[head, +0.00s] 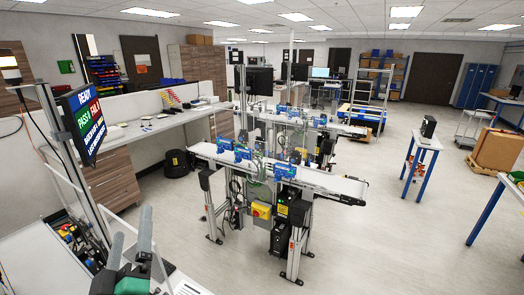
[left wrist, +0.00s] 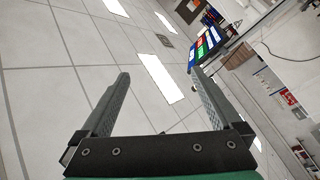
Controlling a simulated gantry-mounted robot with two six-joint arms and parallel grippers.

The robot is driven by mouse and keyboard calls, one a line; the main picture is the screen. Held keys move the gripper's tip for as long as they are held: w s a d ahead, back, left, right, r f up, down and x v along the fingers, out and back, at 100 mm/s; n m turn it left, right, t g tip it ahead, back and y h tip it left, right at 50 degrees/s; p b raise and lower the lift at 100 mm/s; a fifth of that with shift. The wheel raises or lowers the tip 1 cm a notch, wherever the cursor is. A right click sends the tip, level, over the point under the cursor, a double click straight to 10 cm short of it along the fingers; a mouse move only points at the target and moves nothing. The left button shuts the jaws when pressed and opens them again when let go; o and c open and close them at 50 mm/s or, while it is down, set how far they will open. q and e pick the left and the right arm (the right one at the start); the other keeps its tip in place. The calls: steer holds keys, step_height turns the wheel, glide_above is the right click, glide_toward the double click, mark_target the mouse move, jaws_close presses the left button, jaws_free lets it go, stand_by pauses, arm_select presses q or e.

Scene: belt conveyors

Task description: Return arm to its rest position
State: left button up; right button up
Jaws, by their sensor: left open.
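My left gripper (head: 131,226) shows at the bottom left of the head view, with two grey fingers pointing up and a green part below. In the left wrist view, the same left gripper (left wrist: 160,76) has its fingers wide apart with nothing between them. The wrist camera looks up past them to the ceiling, tilted. My left arm is mostly out of the picture. My right gripper is not in view in either picture.
Belt conveyors (head: 330,181) with blue fixtures stand mid-room. A status screen (head: 83,122) on a post stands at the left, also in the left wrist view (left wrist: 207,44). A small table (head: 424,141) with a black device stands right. The floor between is clear.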

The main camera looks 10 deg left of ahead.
arm_select(q)
steer(key=s+d+r+m+t+h, duration=0.1)
steer(key=s+d+r+t, duration=0.1)
steer(key=r, duration=0.6)
steer(key=s+d+r+m+t+h, duration=0.1)
steer(key=d+r+t, duration=0.15)
steer(key=r, duration=0.55)
steer(key=s+d+r+m+t+h+p, duration=0.1)
steer(key=s+d+r+m+t+h, duration=0.25)
steer(key=r+m+h, duration=0.2)
steer(key=s+d+r+m+t+h, duration=0.25)
steer(key=s+r+m+h, duration=0.2)
steer(key=m, duration=0.25)
step_height(320, 180, down, 37)
steer(key=b, duration=3.7)
steer(key=shift+s+d+f+g+y, duration=0.2)
steer(key=shift+s+d+g+y, duration=0.1)
steer(key=shift+s+g, duration=0.15)
